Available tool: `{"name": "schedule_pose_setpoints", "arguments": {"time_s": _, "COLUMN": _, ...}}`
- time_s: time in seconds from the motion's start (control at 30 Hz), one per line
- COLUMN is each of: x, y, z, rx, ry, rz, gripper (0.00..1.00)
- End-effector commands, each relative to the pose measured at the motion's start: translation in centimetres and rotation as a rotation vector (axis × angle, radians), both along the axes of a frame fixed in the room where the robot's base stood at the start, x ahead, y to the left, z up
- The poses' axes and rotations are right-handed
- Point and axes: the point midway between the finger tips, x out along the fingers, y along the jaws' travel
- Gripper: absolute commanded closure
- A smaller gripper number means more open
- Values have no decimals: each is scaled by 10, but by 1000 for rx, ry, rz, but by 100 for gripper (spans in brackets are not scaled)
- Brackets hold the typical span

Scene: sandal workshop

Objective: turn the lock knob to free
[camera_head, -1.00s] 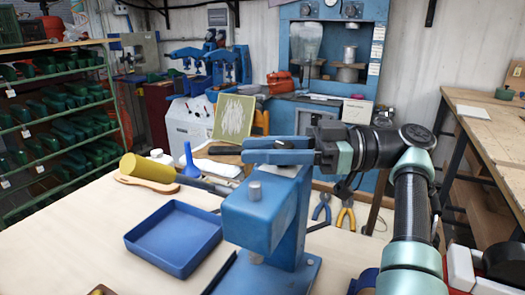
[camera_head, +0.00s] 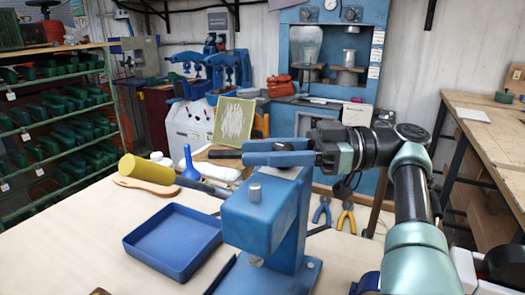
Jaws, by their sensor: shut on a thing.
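How far the knob is turned does not show.
A blue tray (camera_head: 130,244) lies left of the press. Pliers (camera_head: 346,218) are right of the column.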

Motion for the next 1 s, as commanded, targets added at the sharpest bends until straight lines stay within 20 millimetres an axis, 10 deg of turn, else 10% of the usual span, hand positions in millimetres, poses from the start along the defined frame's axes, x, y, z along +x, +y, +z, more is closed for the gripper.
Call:
{"name": "schedule_pose_setpoints", "arguments": {"time_s": 0.17, "x": 0, "y": 0, "z": -1, "rx": -2, "ry": 2, "rz": 1, "gripper": 32}}
{"name": "schedule_pose_setpoints", "arguments": {"time_s": 0.53, "x": 0, "y": 0, "z": 5, "rx": -1, "ry": -1, "rz": 0, "gripper": 31}}
{"name": "schedule_pose_setpoints", "arguments": {"time_s": 1.0, "x": 0, "y": 0, "z": 86, "rx": -2, "ry": 2, "rz": 0, "gripper": 31}}
